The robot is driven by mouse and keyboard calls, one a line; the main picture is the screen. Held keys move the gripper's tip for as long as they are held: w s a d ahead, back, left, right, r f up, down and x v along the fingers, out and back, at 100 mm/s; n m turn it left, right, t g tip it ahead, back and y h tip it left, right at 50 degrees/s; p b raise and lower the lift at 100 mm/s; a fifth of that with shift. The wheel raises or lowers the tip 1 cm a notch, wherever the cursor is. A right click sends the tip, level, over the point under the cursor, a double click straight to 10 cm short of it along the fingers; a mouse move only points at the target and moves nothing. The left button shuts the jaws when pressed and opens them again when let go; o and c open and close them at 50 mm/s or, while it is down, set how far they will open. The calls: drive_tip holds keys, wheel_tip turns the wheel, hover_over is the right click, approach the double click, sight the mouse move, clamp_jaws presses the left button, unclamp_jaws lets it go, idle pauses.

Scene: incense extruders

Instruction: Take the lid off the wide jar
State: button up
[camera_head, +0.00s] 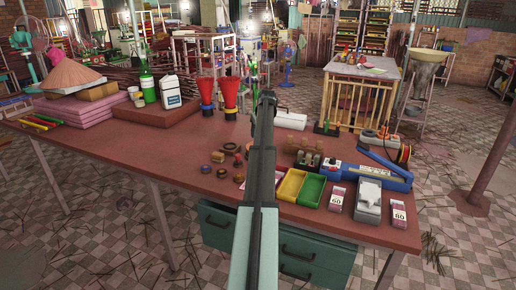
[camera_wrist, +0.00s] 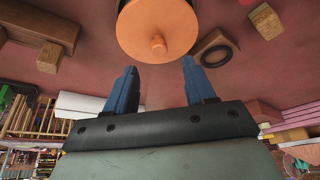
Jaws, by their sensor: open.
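A round orange lid (camera_wrist: 160,25) with a small knob (camera_wrist: 158,44) shows at the top of the wrist view. A dark edge shows behind it; the jar body is mostly hidden, so I cannot tell how the lid sits. My gripper (camera_wrist: 160,75) is open and empty, its two blue fingers apart. The knob appears just beyond the fingertips, roughly midway between them, with no visible contact. In the head view my arm crosses the middle of the table and hides the gripper. I cannot pick out the wide jar for certain there.
The red-brown table (camera_head: 130,147) holds small round items (camera_head: 222,173) left of my arm. Yellow (camera_head: 291,185) and green (camera_head: 311,190) trays lie at right. In the wrist view, a dark ring (camera_wrist: 216,56) and wooden block (camera_wrist: 266,21) lie near the lid.

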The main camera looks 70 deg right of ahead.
drive_tip(key=shift+x, duration=2.6)
drive_tip(key=shift+s+a+f, duration=0.1)
drive_tip(key=shift+s, duration=0.05)
clamp_jaws()
